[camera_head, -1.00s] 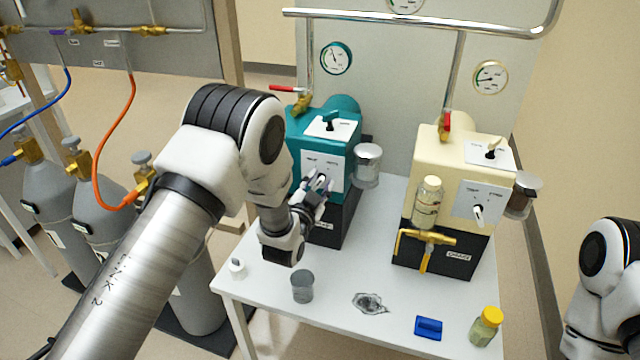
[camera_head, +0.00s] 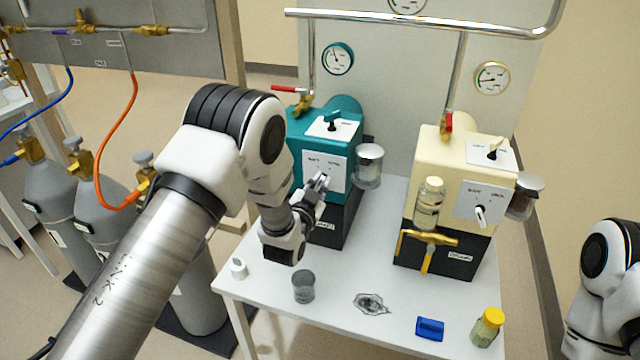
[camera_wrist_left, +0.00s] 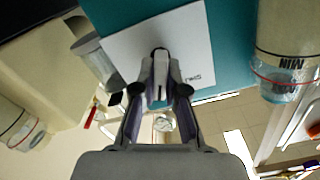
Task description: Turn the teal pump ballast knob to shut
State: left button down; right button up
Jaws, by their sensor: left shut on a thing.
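The teal pump (camera_head: 309,139) stands at the back left of the white table, with a white label plate on its front. My left gripper (camera_head: 322,181) is at that plate, shut on the ballast knob. In the left wrist view the knob (camera_wrist_left: 159,66) is a dark-tipped, pale piece between the two fingers (camera_wrist_left: 159,92), in front of the white plate (camera_wrist_left: 190,55). The fingers hide most of the knob and some of the plate's marks, so I cannot read its setting. My right gripper is out of view; only part of my right arm shows at the right edge.
A cream pump (camera_head: 436,160) with its own knob stands to the right. A glass jar (camera_head: 368,165) hangs beside the teal pump.

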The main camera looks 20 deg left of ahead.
pick_arm(q)
jog(key=shift+a+n, duration=0.15)
jog(key=shift+n, duration=2.05)
jog(key=c, duration=1.2)
grip_release()
jog(key=s, duration=1.2)
jog(key=shift+a, duration=0.2)
